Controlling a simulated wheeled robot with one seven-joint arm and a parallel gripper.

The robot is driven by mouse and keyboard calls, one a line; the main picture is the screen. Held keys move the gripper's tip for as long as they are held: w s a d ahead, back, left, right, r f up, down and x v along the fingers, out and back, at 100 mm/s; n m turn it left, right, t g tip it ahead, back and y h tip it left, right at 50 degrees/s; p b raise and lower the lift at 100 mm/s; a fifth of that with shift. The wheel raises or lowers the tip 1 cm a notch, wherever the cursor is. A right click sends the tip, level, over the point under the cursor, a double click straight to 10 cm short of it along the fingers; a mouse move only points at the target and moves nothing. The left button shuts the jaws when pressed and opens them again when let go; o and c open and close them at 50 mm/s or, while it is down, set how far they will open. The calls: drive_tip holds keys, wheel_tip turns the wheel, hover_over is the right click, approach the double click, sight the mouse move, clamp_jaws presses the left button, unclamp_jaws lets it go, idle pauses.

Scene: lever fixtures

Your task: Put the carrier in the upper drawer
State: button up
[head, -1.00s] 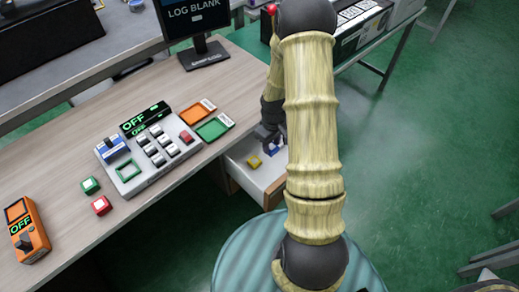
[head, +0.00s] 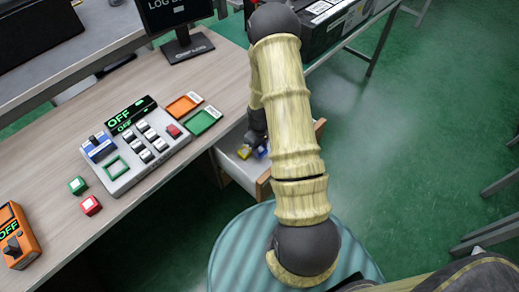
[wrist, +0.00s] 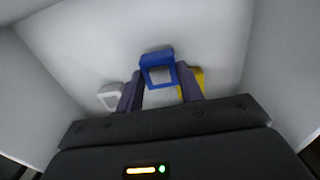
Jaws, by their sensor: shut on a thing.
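A blue square frame (wrist: 158,58), seemingly the carrier, is between the fingertips of my gripper (wrist: 159,82) in the wrist view. My gripper is shut on it, inside the open white drawer (wrist: 75,35). A yellow piece (wrist: 198,76) is close behind the right finger and partly hidden by it. A white piece (wrist: 109,96) lies left of the left finger. In the head view my gripper (head: 257,138) reaches down into the drawer (head: 237,170), which is pulled out under the desk. The yellow piece (head: 244,152) and the blue frame (head: 262,151) show there, small. I cannot tell whether the frame touches the drawer floor.
On the wooden desk (head: 200,75) stand a grey keypad panel (head: 140,150), orange (head: 183,105) and green (head: 201,123) trays, green and red cubes, an orange switch box (head: 17,238) and a monitor.

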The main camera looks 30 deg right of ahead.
sight(260, 150)
drive_tip(key=shift+f, duration=0.85)
drive_tip(key=shift+f, duration=0.2)
drive_tip(key=o, duration=0.8)
drive_tip(key=shift+r, duration=0.1)
wheel_tip(260, 150, up, 12)
drive_tip(key=shift+r+p, duration=0.1)
drive_tip(key=shift+p, duration=0.6)
